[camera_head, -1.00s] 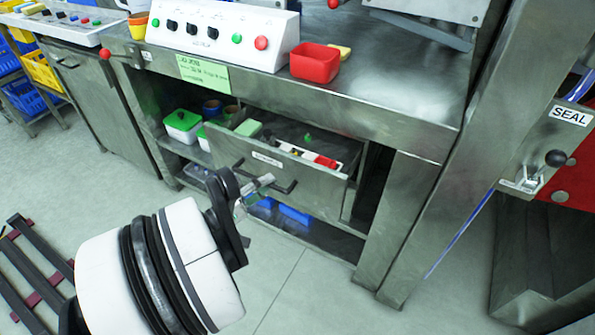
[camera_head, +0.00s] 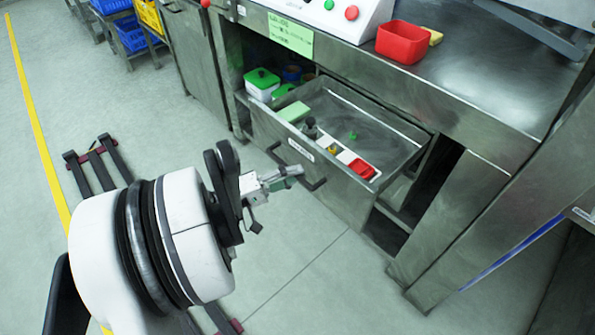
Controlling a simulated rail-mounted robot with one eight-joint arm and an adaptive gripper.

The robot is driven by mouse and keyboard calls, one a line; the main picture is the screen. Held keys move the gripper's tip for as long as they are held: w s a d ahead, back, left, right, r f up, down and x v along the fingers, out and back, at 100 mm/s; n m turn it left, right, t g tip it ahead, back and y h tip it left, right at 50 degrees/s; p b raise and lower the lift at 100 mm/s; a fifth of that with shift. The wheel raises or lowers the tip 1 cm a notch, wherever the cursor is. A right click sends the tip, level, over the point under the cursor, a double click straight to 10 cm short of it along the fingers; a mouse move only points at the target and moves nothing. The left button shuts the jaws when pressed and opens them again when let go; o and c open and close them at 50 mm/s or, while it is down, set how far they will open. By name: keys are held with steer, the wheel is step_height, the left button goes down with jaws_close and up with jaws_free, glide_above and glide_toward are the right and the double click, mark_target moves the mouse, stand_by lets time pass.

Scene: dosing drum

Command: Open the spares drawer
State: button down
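The spares drawer (camera_head: 330,180) is a grey metal drawer under the workbench, pulled well out, with its inside showing from above. Its front has a small white label (camera_head: 301,150) with unreadable print and a dark bar handle (camera_head: 310,182). A red item (camera_head: 361,168), a small yellow item, a dark knobbed item and a pale green block (camera_head: 294,111) are in the drawer. My gripper (camera_head: 296,172) is at the handle, in front of the drawer. Its fingers are small and partly overlap the handle, so I cannot tell whether they grip it.
A red open box (camera_head: 403,42) and a yellow item stand on the workbench (camera_head: 470,88). A white container with a green lid (camera_head: 262,84) sits on the shelf left of the drawer. Blue and yellow crates stand at top left.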

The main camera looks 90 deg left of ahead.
steer(key=c, duration=1.8)
jaws_free()
steer(key=shift+o, duration=0.2)
steer(key=v, duration=1.2)
